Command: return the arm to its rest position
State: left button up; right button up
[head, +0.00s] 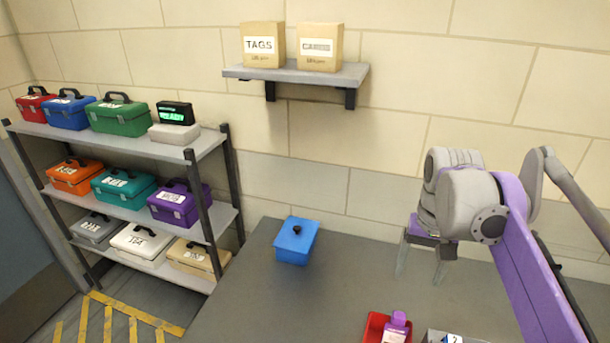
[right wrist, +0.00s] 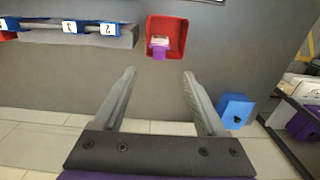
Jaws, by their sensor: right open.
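My right gripper (head: 421,268) is raised over the grey table at the right of the head view, fingers pointing down. In the right wrist view its two fingers (right wrist: 159,75) are spread apart with nothing between them. My purple and grey right arm reaches in from the lower right of the head view. My left gripper is not in view.
A red tray (right wrist: 178,27) with a purple and white item (right wrist: 160,48) sits on the table (head: 250,310). A blue lidded box (head: 296,241) stands at the table's back left. A numbered rail (right wrist: 60,32) lies beside the tray. A toolbox rack (head: 207,144) stands left.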

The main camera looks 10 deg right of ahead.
jog(key=s+a+f+n+t, duration=0.2)
jog(key=s+a+f, duration=0.3)
jog(key=f, duration=0.5)
jog(key=s+a+f+n+t, duration=0.3)
jog(key=s+a+f, duration=0.2)
jog(key=f, duration=0.5)
jog(key=shift+s+a+n+t, duration=0.2)
jog(key=shift+a+n+t, duration=0.15)
jog(key=shift+a, duration=0.6)
jog(key=shift+f, duration=0.1)
